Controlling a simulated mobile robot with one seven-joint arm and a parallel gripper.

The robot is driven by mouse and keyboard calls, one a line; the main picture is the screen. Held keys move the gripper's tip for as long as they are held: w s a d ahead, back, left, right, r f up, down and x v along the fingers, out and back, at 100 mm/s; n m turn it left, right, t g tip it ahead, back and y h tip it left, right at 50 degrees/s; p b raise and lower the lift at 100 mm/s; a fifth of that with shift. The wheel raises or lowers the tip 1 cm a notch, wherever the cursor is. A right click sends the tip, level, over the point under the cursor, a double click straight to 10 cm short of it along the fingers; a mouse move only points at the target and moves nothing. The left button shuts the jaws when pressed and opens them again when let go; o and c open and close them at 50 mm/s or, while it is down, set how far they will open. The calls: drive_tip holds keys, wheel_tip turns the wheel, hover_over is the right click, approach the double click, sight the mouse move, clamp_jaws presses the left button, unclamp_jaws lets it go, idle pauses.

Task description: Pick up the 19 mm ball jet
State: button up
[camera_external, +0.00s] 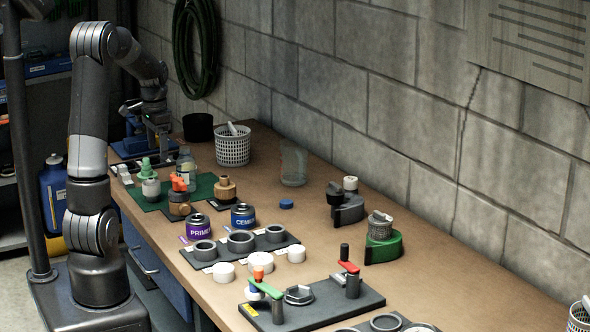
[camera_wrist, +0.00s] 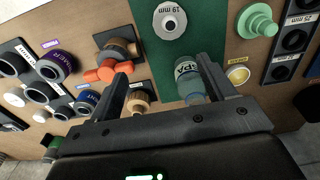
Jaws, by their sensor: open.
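The 19 mm ball jet (camera_wrist: 169,20) is a pale grey, round fitting with a dark centre, on the green mat (camera_wrist: 150,45) beside a "19 mm" label in the wrist view. In the external view it appears as a small whitish-grey fitting (camera_external: 151,190) on the mat's left part. My gripper (camera_wrist: 163,66) is open, with its fingers wide apart and nothing gripped. The jet lies beyond the fingertips, roughly ahead of the gap. In the external view my gripper (camera_external: 157,122) is above the far end of the bench; its fingers are hard to make out.
A clear labelled bottle (camera_wrist: 189,80) is close to the right finger in the wrist view. A valve with an orange handle (camera_wrist: 103,73) is by the left finger. A green stepped piece (camera_wrist: 258,24) is right of the jet. A white basket (camera_external: 233,147) stands behind.

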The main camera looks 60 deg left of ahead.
drive_tip(key=s+a+f, duration=0.1)
drive_tip(key=a+f, duration=0.1)
hover_over(151, 182)
drive_tip(key=f, duration=0.2)
drive_tip(key=w+f, duration=0.1)
drive_tip(key=f, duration=0.1)
drive_tip(key=shift+f, duration=0.1)
drive_tip(key=shift+s+f, duration=0.25)
drive_tip(key=shift+f, duration=1.3)
drive_tip(key=shift+s+f, duration=0.2)
drive_tip(key=shift+f, duration=1.3)
drive_tip(key=shift+c, duration=0.4)
drive_tip(key=c, duration=1)
